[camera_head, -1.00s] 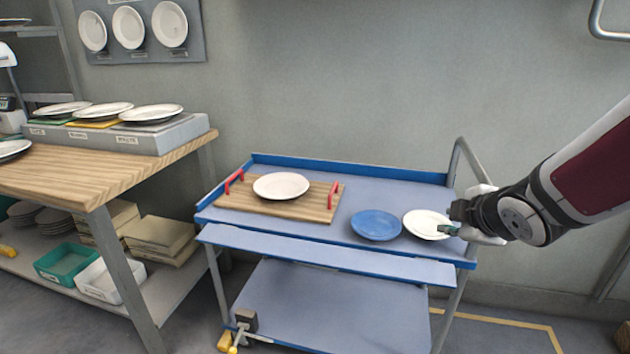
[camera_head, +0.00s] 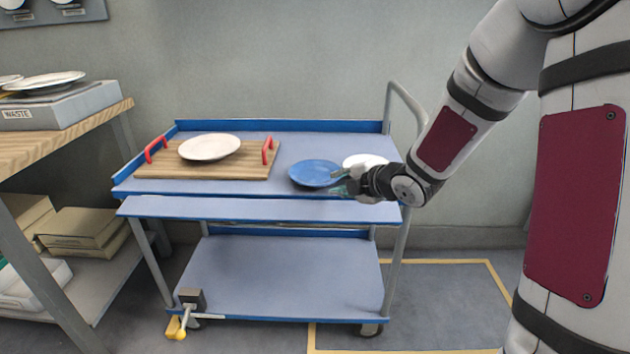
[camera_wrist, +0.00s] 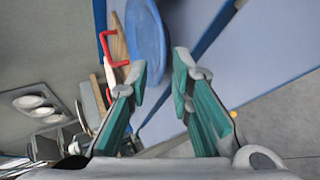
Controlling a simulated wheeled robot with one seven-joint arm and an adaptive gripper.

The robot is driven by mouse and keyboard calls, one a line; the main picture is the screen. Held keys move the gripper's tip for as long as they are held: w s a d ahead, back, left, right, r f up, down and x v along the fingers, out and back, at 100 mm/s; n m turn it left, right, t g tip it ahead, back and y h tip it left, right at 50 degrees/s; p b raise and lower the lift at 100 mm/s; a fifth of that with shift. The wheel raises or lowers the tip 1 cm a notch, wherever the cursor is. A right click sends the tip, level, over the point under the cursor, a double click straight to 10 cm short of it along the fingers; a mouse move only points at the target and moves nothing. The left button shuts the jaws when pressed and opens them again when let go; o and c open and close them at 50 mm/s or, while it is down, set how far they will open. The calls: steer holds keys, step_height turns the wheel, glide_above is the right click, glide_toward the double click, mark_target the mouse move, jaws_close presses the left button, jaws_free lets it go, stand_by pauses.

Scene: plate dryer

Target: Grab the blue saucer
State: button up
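The blue saucer (camera_head: 314,172) sits on the top shelf of the blue cart, right of the wooden board. It also shows in the wrist view (camera_wrist: 147,38), just past my fingertips and closer to the left finger. My gripper (camera_head: 341,181) is at the saucer's right edge in the head view, low over the cart's front edge. In the wrist view my gripper (camera_wrist: 163,70) is open, its two green fingers apart with nothing held between them. I cannot tell whether a finger touches the saucer's rim.
A white plate (camera_head: 362,160) lies right of the blue saucer, partly hidden by my gripper. Another white plate (camera_head: 209,147) rests on the wooden board (camera_head: 240,172) with red handles. The cart's handle (camera_head: 405,97) rises at the right. A wooden table (camera_head: 85,128) stands at the left.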

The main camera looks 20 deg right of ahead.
mark_target(327, 183)
steer(key=b+x, duration=0.1)
steer(key=x, duration=0.3)
steer(key=shift+w+a+f+b, duration=0.15)
steer(key=shift+a+f+b, duration=0.15)
steer(key=shift+f+b, duration=0.05)
steer(key=shift+w+a+f, duration=0.1)
steer(key=shift+w+f, duration=0.05)
steer(key=shift+w, duration=0.25)
jaws_close()
